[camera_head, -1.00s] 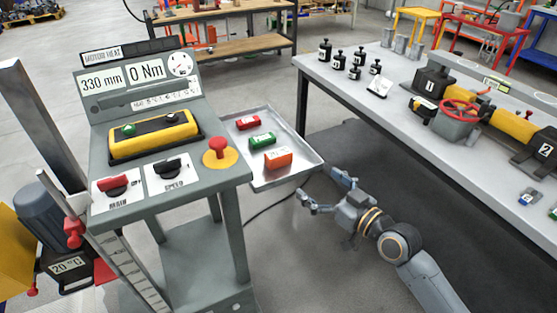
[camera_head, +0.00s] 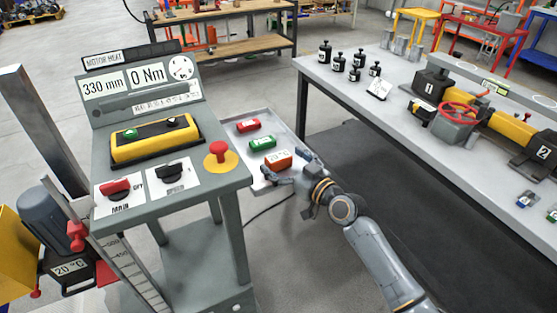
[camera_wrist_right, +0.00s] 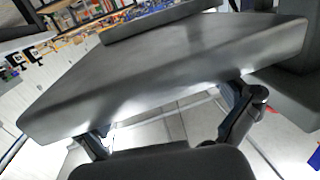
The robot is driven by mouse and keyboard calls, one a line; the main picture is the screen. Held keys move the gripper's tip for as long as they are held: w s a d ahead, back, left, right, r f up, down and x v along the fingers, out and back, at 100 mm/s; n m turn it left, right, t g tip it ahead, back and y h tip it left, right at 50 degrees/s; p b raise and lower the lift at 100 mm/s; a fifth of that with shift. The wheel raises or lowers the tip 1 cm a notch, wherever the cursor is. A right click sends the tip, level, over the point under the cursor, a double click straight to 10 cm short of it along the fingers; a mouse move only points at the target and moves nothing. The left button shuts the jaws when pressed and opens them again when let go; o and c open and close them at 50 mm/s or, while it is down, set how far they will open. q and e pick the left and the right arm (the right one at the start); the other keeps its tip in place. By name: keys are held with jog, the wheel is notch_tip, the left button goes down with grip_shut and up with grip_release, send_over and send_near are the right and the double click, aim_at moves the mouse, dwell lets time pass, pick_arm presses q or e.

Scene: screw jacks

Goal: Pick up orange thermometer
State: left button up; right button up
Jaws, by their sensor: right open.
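The orange thermometer (camera_head: 278,160) is a small block with a pale label. It lies at the near end of a grey metal tray (camera_head: 258,122) fixed to the right side of the console. My right gripper (camera_head: 284,168) is open at the near right end of the tray, with one finger on each side of the thermometer's near end. I cannot tell whether they touch it. The right wrist view shows its two fingers (camera_wrist_right: 168,133) spread apart, but I cannot make out the thermometer there. My left gripper is not in view.
A green block (camera_head: 263,143) and a red block (camera_head: 248,125) lie behind the thermometer on the tray. The grey console (camera_head: 225,180) with a red stop button (camera_head: 218,148) stands close on the left. A long workbench (camera_head: 430,150) with black weights stands to the right.

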jog(key=shift+x, duration=0.95)
jog(key=shift+d, duration=0.1)
jog(key=c, duration=1.4)
